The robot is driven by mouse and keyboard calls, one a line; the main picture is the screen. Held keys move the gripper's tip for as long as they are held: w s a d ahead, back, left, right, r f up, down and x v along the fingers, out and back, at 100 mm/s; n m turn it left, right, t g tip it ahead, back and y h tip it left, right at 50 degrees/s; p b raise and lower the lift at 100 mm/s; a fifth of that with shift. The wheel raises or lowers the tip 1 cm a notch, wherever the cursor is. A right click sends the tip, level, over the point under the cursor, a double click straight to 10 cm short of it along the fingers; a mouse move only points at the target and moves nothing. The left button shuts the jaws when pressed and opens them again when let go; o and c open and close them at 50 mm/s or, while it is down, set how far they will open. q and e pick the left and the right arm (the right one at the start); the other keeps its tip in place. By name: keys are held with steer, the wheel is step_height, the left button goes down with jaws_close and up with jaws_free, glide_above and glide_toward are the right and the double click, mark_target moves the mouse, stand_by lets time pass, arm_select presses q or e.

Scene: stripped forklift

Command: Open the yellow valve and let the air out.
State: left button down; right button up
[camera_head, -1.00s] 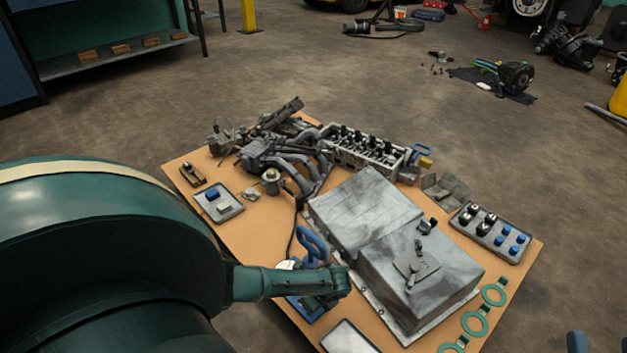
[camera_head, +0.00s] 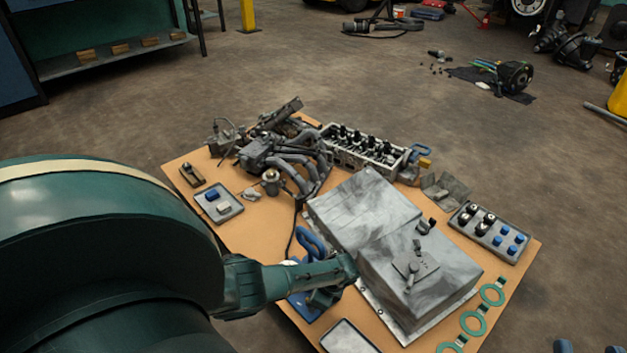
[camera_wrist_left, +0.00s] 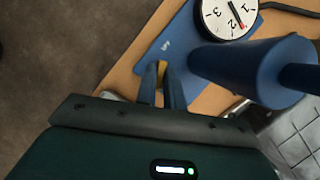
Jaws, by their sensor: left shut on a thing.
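In the left wrist view, the two dark fingers of my left gripper (camera_wrist_left: 162,88) are closed on a small yellow valve (camera_wrist_left: 162,68), which is mostly hidden between them. The valve is at a blue base plate (camera_wrist_left: 160,42) carrying a white dial gauge (camera_wrist_left: 228,14) and a large blue cylinder (camera_wrist_left: 255,70). In the head view, my left arm covers much of this blue unit; its blue looped part (camera_head: 310,240) shows, and the yellow valve is hidden. Only the fingertips of my right gripper (camera_head: 588,349) show at the bottom right edge, apart and empty.
A big grey metal housing (camera_head: 365,205) stands close right of my left gripper on the tan table top (camera_head: 240,225). An engine head (camera_head: 360,150), small trays and green rings (camera_head: 473,322) lie around it.

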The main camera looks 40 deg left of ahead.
arm_select(q)
steer(key=shift+n+g, duration=0.3)
steer(key=shift+n, duration=0.4)
arm_select(e)
steer(key=shift+w+r, duration=0.1)
steer(key=shift+r, duration=0.1)
arm_select(q)
steer(key=shift+n, duration=0.3)
arm_select(e)
steer(key=shift+r, duration=0.2)
arm_select(q)
steer(key=c, duration=1.5)
jaws_free()
arm_select(e)
steer(key=shift+f, duration=0.1)
arm_select(q)
steer(key=p+v, duration=0.7)
steer(key=v, duration=0.6)
steer(key=shift+p, duration=0.4)
arm_select(e)
steer(key=shift+s+d+f+n+g+h, duration=0.4)
steer(key=shift+s+d+f+g+h, duration=0.15)
steer(key=shift+h, duration=0.25)
